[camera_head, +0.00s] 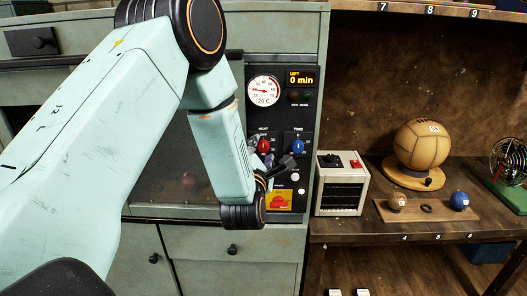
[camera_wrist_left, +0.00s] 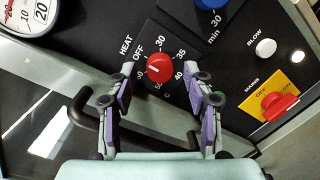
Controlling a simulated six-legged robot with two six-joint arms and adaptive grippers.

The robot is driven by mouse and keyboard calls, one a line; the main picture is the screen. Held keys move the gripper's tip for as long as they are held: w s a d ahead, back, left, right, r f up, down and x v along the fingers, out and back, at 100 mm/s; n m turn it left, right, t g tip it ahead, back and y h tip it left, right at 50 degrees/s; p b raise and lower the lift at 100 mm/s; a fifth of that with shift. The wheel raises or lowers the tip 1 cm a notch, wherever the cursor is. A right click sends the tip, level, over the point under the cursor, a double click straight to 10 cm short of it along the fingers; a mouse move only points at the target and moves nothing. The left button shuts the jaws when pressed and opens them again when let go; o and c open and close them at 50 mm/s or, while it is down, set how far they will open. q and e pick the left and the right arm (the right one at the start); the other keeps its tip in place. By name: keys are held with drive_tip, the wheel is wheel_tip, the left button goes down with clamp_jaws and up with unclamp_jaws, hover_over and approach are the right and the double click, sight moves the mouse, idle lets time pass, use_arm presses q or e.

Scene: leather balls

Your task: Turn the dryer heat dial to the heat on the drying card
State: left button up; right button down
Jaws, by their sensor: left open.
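The red heat dial (camera_head: 264,146) is on the black dryer panel (camera_head: 312,118). In the left wrist view the dial (camera_wrist_left: 160,68) shows a white mark at its left side, toward the OFF side of its printed scale; the exact setting is hard to read. My left gripper (camera_wrist_left: 160,92) is open, its two purple-padded fingers on either side below the dial, with no contact seen. In the head view the gripper (camera_head: 272,166) is just below the dial and partly hides the panel. I cannot make out a drying card. My right gripper is not in view.
The blue time dial (camera_head: 298,146) sits right of the heat dial. A white blow button (camera_wrist_left: 265,48) and a red mains switch (camera_wrist_left: 278,105) on a yellow plate are nearby. A dark handle (camera_wrist_left: 82,108) lies left of the fingers. The display (camera_head: 301,78) reads 0 min.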

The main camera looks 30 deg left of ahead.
use_arm(q)
drive_tip(key=shift+s, duration=0.1)
drive_tip(key=c, duration=0.6)
drive_tip(key=shift+r, duration=0.1)
clamp_jaws()
drive_tip(key=shift+r+m, duration=0.1)
drive_tip(key=shift+m, duration=0.2)
